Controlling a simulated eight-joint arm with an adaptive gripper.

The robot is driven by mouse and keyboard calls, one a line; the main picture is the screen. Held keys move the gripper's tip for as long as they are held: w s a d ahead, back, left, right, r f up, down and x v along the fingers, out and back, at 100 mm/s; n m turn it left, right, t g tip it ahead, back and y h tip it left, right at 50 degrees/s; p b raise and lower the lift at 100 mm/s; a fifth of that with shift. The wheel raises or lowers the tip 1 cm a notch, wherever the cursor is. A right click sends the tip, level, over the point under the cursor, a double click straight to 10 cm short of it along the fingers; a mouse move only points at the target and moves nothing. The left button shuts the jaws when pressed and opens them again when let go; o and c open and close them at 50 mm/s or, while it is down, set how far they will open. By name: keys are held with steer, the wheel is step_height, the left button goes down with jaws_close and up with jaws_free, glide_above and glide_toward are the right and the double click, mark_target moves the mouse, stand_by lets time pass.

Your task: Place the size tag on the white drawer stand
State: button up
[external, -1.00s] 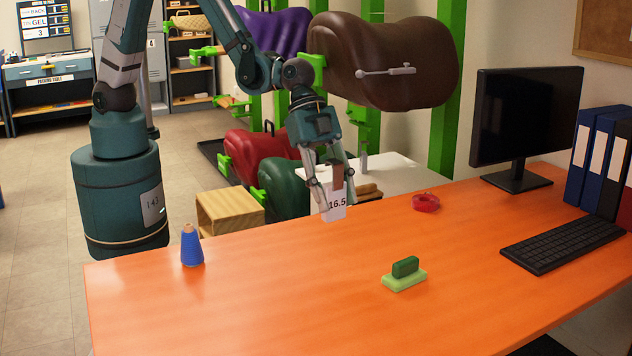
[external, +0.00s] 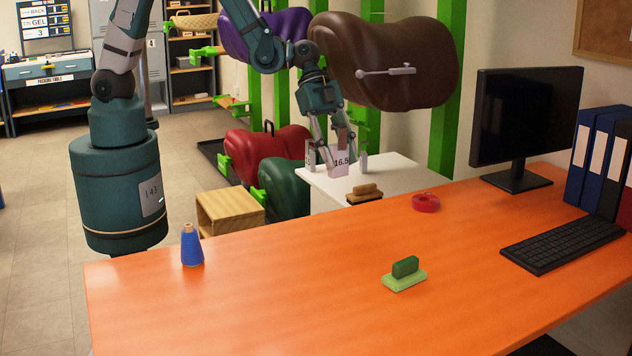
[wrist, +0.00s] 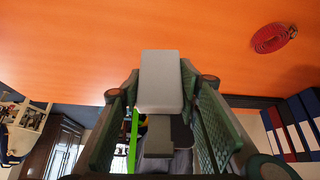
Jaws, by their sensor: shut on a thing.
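The size tag (external: 341,163) is a pale card marked 16.5 with a brown upper part. My gripper (external: 338,148) is shut on its upper part and holds it upright over the white drawer stand (external: 398,172). I cannot tell whether its lower edge touches the stand top. In the wrist view the tag (wrist: 160,75) shows as a plain grey slab between the fingers. The stand is behind the orange desk, which hides its lower part.
A pale marked card (external: 311,154) and a small grey upright item (external: 363,163) flank the tag. A brown brush (external: 364,192) is near the desk's far edge.

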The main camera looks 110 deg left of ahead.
steer(key=s+a+r+p, duration=0.2)
steer(key=s+a, duration=0.4)
steer(key=a, duration=0.4)
steer(key=s+a+r+p, duration=0.2)
steer(key=s+a, duration=0.5)
steer(key=a, duration=0.3)
steer(key=s+a+r+p, duration=0.35)
steer(key=s+a, duration=0.75)
steer(key=s, duration=0.4)
steer(key=s+a+f+m+p, duration=0.1)
steer(key=s+a+p, duration=0.1)
steer(key=s+a, duration=0.55)
steer(key=s+a+f+p, duration=0.1)
steer(key=s+a, duration=0.3)
steer(key=a, duration=0.6)
steer(key=w+a+f+n+b, duration=0.1)
steer(key=w+a+f+b, duration=0.3)
steer(key=w+f+b, duration=0.3)
steer(key=w+a+f+n+y+b, duration=0.1)
steer(key=w+a+f+b, duration=0.2)
steer(key=w+f+b, duration=0.4)
steer(key=w+a+f+n+b, duration=0.2)
steer(key=w+a+f+b, duration=0.2)
steer(key=w+f+b, duration=0.3)
steer(key=shift+a+f+t+b, duration=0.35)
steer(key=shift+f+t, duration=0.05)
steer(key=shift+f, duration=1.3)
